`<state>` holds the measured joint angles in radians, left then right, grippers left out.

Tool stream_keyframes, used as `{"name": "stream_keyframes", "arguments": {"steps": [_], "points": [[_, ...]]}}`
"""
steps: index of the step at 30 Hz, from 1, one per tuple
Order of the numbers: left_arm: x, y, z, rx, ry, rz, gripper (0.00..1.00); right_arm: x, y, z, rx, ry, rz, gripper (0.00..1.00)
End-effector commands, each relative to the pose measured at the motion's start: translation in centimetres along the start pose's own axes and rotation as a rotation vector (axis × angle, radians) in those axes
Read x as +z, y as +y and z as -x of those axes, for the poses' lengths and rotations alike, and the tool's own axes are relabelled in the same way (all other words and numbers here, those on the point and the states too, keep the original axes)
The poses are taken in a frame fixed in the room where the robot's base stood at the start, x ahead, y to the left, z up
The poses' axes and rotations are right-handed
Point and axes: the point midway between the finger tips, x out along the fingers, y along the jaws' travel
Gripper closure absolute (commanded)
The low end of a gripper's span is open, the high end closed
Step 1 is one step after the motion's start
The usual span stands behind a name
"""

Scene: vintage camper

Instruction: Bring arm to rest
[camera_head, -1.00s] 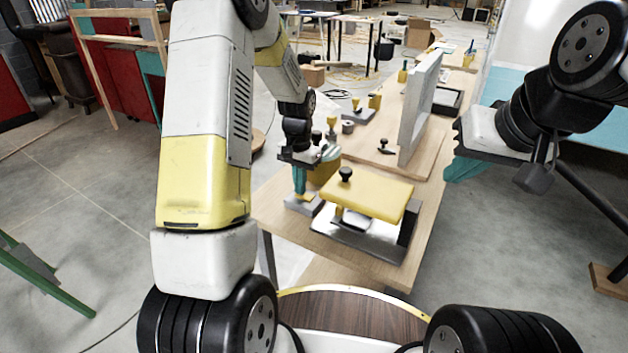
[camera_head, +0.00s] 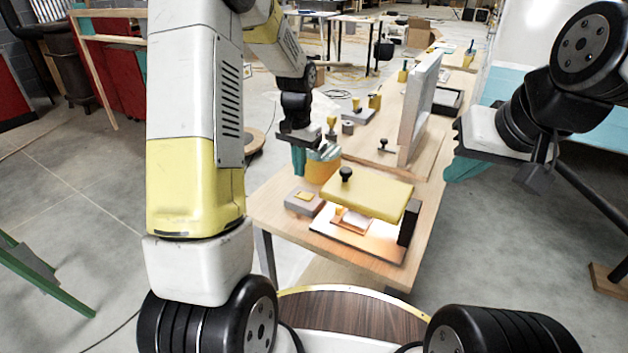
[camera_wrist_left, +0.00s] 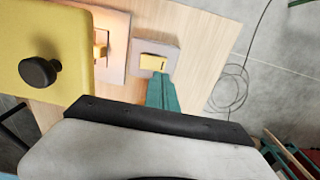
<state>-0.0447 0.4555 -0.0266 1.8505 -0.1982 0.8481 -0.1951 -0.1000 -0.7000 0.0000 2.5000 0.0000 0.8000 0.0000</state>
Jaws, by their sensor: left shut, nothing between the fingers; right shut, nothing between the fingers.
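My left gripper (camera_head: 299,160) has teal fingers and hangs above the left side of the workbench, shut and empty. In the left wrist view its fingers (camera_wrist_left: 162,92) show shut, near a small grey block with a yellow top (camera_wrist_left: 153,62). That grey block (camera_head: 306,201) sits on the bench below the gripper in the head view, apart from it. My right gripper (camera_head: 464,168) is off the bench's right side, its teal fingers shut and empty.
A device with a yellow lid (camera_head: 372,194) and black knob stands on the bench (camera_head: 268,205), its underside glowing orange. Behind it are a grey upright panel (camera_head: 418,108), stamps and an orange container (camera_head: 322,170). Open floor lies left and right.

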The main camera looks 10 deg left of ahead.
Motion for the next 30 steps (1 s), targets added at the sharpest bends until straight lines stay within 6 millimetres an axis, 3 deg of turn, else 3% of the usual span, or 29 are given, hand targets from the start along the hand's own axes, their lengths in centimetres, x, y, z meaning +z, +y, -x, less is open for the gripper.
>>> {"name": "stream_keyframes", "arguments": {"steps": [15,20,24,30], "points": [[0.3,0.1,1.4,0.0,0.012,0.006,1.0,0.0,0.0,0.0,0.0,0.0,0.0,1.0],[2.3,1.0,5.8,0.001,0.085,0.044,1.0,0.0,0.0,0.0,0.0,0.0,0.0,1.0],[5.8,2.6,10.8,0.008,0.184,0.096,1.0,0.0,0.0,0.0,0.0,0.0,0.0,1.0],[11.7,5.3,15.9,0.027,0.323,0.167,1.0,0.0,0.0,0.0,0.0,0.0,0.0,1.0]]}}
